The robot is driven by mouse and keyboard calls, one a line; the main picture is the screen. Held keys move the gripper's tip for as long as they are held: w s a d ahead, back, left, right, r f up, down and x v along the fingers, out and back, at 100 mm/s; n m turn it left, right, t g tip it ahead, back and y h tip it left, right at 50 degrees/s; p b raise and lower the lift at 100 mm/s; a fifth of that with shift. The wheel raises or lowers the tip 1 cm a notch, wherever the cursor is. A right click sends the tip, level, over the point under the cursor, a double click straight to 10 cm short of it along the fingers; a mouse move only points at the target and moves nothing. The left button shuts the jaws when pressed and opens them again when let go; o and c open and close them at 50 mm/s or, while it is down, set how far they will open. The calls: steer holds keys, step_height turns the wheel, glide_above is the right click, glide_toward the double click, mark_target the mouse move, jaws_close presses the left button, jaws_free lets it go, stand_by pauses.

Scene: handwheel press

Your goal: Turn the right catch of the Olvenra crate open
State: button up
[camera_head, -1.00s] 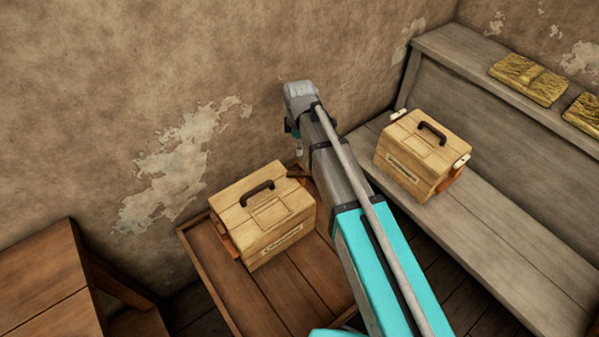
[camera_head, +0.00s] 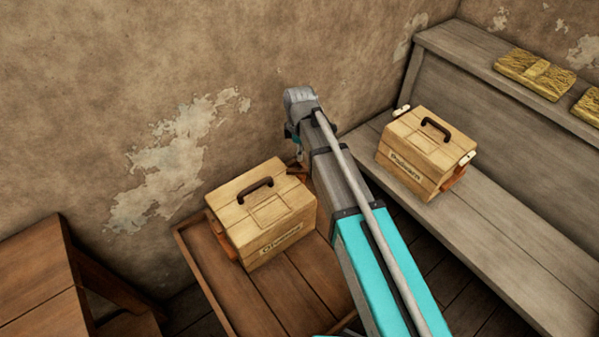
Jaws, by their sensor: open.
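The Olvenra crate (camera_head: 262,216) is a pale wooden box with a dark handle on its lid and a name label on its front. It stands on a brown wooden table (camera_head: 215,288) left of my arm. An orange-brown catch shows on its left side. On its right side only a bit of a brown part, seemingly the right catch (camera_head: 297,171), shows beside my arm. My gripper (camera_head: 300,158) hangs below the wrist at that side, open and mostly hidden by my arm. I cannot tell whether it touches the catch.
A second, similar crate (camera_head: 427,152) with white-tipped side catches stands on a grey bench (camera_head: 500,228) to the right. Yellowish blocks (camera_head: 535,74) lie on the bench's upper ledge. A peeling wall (camera_head: 120,90) rises behind. Another brown table (camera_head: 40,275) is at left.

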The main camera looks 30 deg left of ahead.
mark_target(299, 170)
steer(key=shift+f+b, duration=4.2)
steer(key=shift+f, duration=0.35)
jaws_close()
